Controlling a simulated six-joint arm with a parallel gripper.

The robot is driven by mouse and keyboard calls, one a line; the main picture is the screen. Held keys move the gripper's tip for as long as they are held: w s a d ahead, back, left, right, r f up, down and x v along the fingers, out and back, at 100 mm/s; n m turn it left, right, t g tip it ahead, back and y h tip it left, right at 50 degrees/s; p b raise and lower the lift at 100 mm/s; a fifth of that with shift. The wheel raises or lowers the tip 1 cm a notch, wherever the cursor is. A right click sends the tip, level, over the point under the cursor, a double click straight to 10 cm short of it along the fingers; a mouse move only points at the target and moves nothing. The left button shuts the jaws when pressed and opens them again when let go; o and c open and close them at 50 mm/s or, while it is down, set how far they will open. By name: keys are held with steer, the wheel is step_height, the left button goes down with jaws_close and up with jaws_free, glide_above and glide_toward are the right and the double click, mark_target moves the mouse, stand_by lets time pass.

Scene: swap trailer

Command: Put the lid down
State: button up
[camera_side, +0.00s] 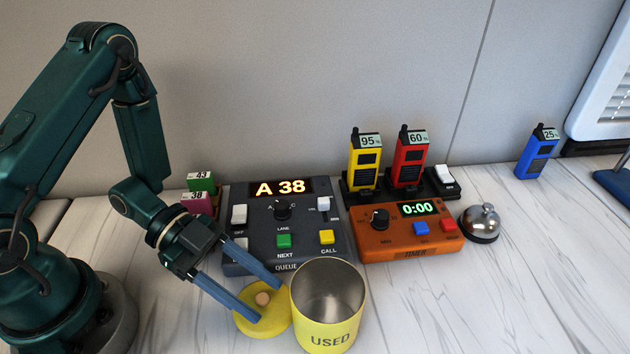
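The fingertips are over the lid. Whether they touch the lid's top is hard to tell.
Behind the lid stands the grey queue console (240,258) showing A 38. The orange timer (380,247), a bell (481,224) and a charging rack (376,193) with yellow and red handsets are to the right. A blue handset (536,155) stands farther right. The front right table (500,300) is clear.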

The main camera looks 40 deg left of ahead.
steer(key=shift+a+r, duration=0.15)
steer(key=shift+r, duration=0.05)
steer(key=v, duration=1)
steer(key=shift+a+r, duration=0.1)
steer(key=shift+a, duration=0.15)
steer(key=shift+o, duration=0.3)
steer(key=shift+s+a+r, duration=0.2)
steer(key=shift+a+r, duration=0.05)
steer(key=shift+a, duration=0.3)
